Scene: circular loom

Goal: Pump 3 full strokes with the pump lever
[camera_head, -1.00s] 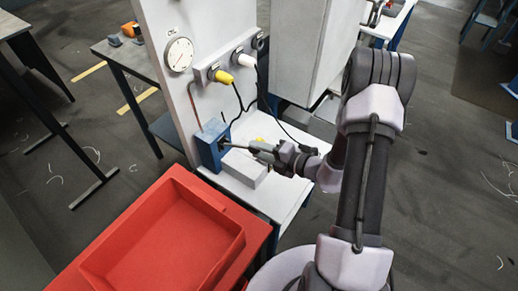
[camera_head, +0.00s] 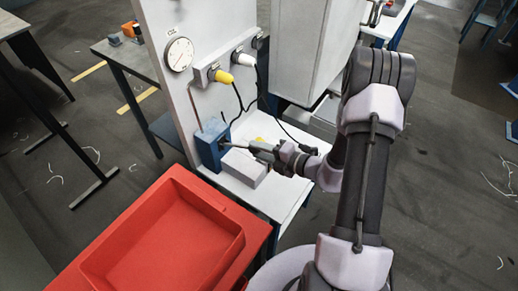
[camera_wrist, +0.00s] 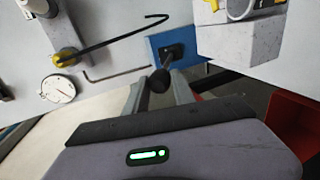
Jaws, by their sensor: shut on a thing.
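The pump is a blue box (camera_head: 212,146) on the white bench, against the upright panel. Its lever (camera_wrist: 162,76) is a thin dark rod with a dark round knob, coming out of a dark slot in the blue box; the box also shows in the wrist view (camera_wrist: 189,39). My gripper (camera_head: 256,148) reaches in from the right and is shut on the lever near its knob. In the wrist view the two fingers (camera_wrist: 160,87) lie on either side of the lever end. The gauge (camera_head: 179,54) on the panel has a white dial; its reading is too small to tell.
A grey block (camera_head: 244,167) sits on the bench just below my gripper. A red tray (camera_head: 165,235) stands in front at the left.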

